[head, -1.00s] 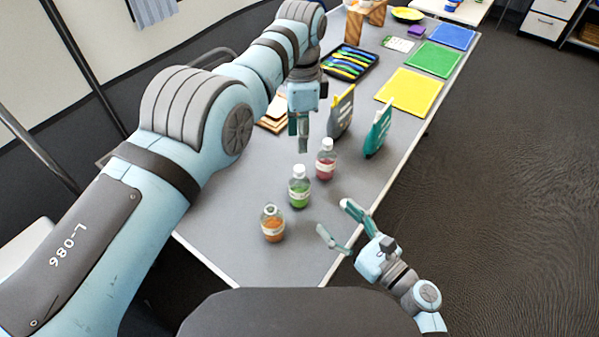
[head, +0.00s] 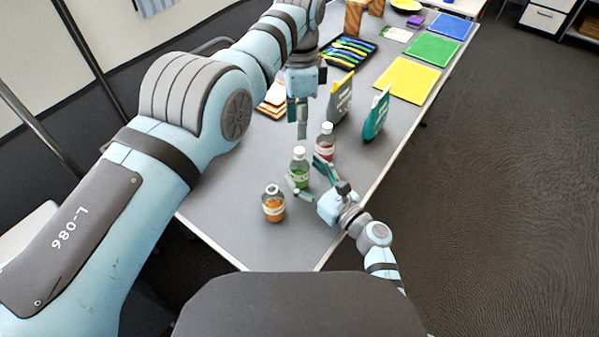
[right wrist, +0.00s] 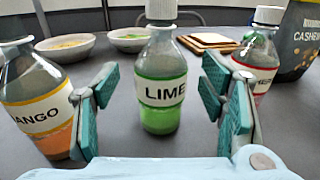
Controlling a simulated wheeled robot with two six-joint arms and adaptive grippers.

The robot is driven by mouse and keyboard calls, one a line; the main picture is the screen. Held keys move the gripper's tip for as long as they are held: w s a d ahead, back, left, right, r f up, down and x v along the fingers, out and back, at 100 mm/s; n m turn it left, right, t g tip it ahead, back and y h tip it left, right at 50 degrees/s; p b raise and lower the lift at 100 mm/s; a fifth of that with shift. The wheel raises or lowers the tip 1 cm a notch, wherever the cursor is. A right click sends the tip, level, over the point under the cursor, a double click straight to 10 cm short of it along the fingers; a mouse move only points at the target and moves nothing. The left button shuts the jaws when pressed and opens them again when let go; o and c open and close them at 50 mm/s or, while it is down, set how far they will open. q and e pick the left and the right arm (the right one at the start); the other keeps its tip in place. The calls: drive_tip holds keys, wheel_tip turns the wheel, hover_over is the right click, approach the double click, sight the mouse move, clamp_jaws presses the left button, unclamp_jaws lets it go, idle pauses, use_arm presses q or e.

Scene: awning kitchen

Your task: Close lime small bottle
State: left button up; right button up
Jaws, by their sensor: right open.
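The lime small bottle (head: 299,174) stands upright on the table with green liquid and a white cap on its neck. In the right wrist view the label of the lime bottle (right wrist: 162,88) faces me; I cannot tell how tight the cap is. My right gripper (head: 305,173) is open, with one finger on each side of the lime bottle. In the right wrist view gaps show between the bottle and both fingers of my right gripper (right wrist: 159,83). My left gripper (head: 298,118) points down over the table, behind the bottles; its finger opening is unclear.
A red, white-capped bottle (head: 325,141) stands behind right. Grey (head: 340,98) and teal (head: 376,115) pouches stand farther back. Bowls (right wrist: 62,47) and bread (right wrist: 205,40) show behind.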

drive_tip(key=shift+x, duration=1.45)
drive_tip(key=shift+d, duration=0.1)
clamp_jaws()
